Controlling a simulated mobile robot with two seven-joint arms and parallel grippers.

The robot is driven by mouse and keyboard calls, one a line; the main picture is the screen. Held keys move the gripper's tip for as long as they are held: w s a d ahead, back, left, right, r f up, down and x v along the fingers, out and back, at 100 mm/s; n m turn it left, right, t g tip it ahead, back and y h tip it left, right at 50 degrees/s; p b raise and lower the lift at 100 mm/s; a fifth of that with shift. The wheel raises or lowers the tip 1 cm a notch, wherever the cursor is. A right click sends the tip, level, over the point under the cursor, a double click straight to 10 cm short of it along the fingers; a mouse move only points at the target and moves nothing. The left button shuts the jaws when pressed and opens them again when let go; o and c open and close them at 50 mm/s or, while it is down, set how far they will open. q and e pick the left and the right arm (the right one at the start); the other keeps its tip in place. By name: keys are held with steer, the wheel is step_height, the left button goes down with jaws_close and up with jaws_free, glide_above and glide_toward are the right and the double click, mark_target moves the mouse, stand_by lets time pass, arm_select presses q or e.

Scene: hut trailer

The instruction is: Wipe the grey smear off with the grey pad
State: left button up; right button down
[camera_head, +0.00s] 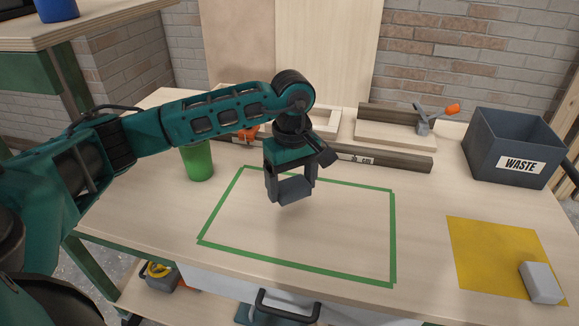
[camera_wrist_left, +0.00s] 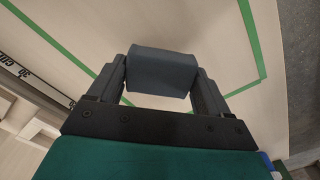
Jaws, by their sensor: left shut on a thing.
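My left gripper (camera_head: 291,186) is shut on a dark grey pad (camera_head: 295,191), over the back-middle part of the green tape outline (camera_head: 393,240) on the workbench. The pad also shows between the two fingers in the left wrist view (camera_wrist_left: 161,72). It looks held a little above the bench top; contact cannot be told for certain. I can make out no grey smear on the visible wood inside the outline; the pad and gripper hide part of it. My right gripper is not in view.
A grey waste bin (camera_head: 480,146) stands at the back right. A light grey block (camera_head: 541,283) lies on a yellow sheet (camera_head: 485,255) at the front right. A green cup (camera_head: 199,161) stands left of the outline. Wooden pieces and a long rail (camera_head: 385,159) line the back.

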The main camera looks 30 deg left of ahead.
arm_select(q)
steer(key=shift+r+p, duration=0.7)
steer(key=shift+r, duration=0.65)
